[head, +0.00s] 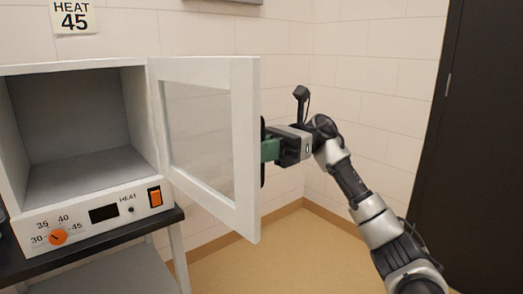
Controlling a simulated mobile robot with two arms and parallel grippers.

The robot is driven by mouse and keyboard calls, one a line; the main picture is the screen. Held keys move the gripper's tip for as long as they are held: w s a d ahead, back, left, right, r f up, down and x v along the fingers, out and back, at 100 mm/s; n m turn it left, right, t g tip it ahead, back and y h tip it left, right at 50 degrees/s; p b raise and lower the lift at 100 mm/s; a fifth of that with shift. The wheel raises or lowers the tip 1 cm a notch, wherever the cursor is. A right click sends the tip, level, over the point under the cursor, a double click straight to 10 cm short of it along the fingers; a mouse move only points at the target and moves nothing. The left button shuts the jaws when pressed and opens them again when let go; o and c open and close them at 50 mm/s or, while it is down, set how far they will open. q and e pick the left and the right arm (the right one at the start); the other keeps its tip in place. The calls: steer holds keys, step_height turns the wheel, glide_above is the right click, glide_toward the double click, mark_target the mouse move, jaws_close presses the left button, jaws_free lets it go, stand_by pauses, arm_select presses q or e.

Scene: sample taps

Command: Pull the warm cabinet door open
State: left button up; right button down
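The warm cabinet (150,75) stands at the left with its front open. Its white-framed door (245,110) with a clear pane stands swung wide out on the right-hand hinge side, showing its inner face. The black door handle (263,178) shows past the door's free edge. My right gripper (268,151) is at the handle's middle, its green fingers around the bar and apparently shut on it. The fingertips are partly hidden by the door's edge. My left gripper is not in view.
The cabinet chamber (75,115) looks empty. Below it are an orange dial (57,237), a small display (103,213) and an orange switch (155,197). A sign (73,17) on the wall reads HEAT 45. Tan floor (290,255) is clear below the door.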

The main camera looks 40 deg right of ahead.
steer(key=c, duration=1.5)
jaws_free()
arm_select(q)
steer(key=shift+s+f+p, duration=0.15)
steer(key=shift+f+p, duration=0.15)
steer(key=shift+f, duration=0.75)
arm_select(e)
steer(key=shift+w+d, duration=0.1)
steer(key=shift+d, duration=5.35)
